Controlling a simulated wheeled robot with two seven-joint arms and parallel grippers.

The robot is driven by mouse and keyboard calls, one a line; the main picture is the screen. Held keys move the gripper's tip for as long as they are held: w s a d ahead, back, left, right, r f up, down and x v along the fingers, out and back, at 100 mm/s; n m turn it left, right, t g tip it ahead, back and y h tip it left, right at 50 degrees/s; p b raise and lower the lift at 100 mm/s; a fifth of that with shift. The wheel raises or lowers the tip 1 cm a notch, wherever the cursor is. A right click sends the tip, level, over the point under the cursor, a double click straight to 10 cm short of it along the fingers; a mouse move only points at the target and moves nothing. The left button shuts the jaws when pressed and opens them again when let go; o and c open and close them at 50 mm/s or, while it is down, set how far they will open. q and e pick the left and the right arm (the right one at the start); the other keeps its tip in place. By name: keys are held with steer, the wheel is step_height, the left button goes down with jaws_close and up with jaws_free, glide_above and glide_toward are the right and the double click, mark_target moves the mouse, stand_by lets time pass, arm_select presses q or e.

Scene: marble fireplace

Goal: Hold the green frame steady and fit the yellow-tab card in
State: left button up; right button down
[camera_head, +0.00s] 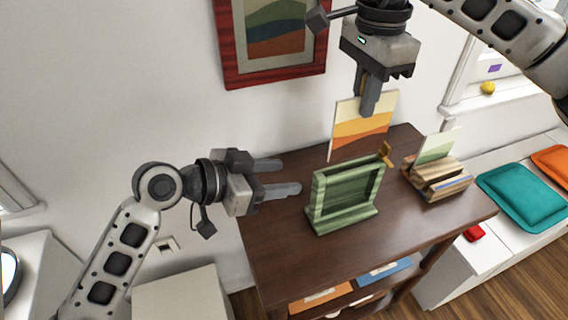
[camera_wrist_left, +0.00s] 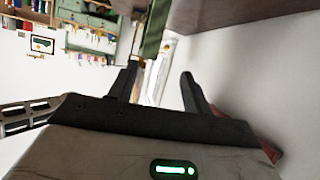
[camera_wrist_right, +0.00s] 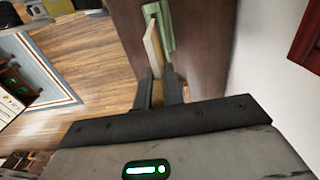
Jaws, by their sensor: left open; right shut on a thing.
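The green frame (camera_head: 318,196) stands upright on the dark wooden cabinet, with a gold piece (camera_head: 386,153) at its top right corner. My right gripper (camera_head: 368,110) is shut on the top of a card (camera_head: 350,138) with white, yellow and orange bands. The card hangs upright just behind and above the frame; its tab is hidden between the fingers. The card (camera_wrist_right: 153,50) and the frame (camera_wrist_right: 166,30) also show in the right wrist view. My left gripper (camera_head: 291,176) is open and empty, left of the frame and apart from it. The left wrist view shows a green strip of frame (camera_wrist_left: 155,32) beyond the fingers.
A striped wooden rack (camera_head: 437,185) holding a pale green card (camera_head: 438,146) stands right of the frame. The cabinet top (camera_head: 285,235) is clear in front and left. A red-framed picture (camera_head: 228,50) hangs on the wall behind. A teal cushion (camera_head: 522,195) lies on a bench at right.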

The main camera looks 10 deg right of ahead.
mark_target(340, 169)
arm_select(q)
steer(key=shift+m+g, duration=0.8)
steer(key=shift+m, duration=0.1)
steer(key=d, duration=0.4)
steer(key=d+f, duration=0.1)
steer(key=d, duration=0.3)
steer(key=w+d+f, duration=0.1)
steer(key=d, duration=0.3)
steer(key=shift+d, duration=0.1)
jaws_close()
steer(key=shift+w, duration=0.1)
arm_select(e)
steer(key=shift+a, duration=0.1)
stand_by(0.4)
steer(key=shift+f, duration=5.65)
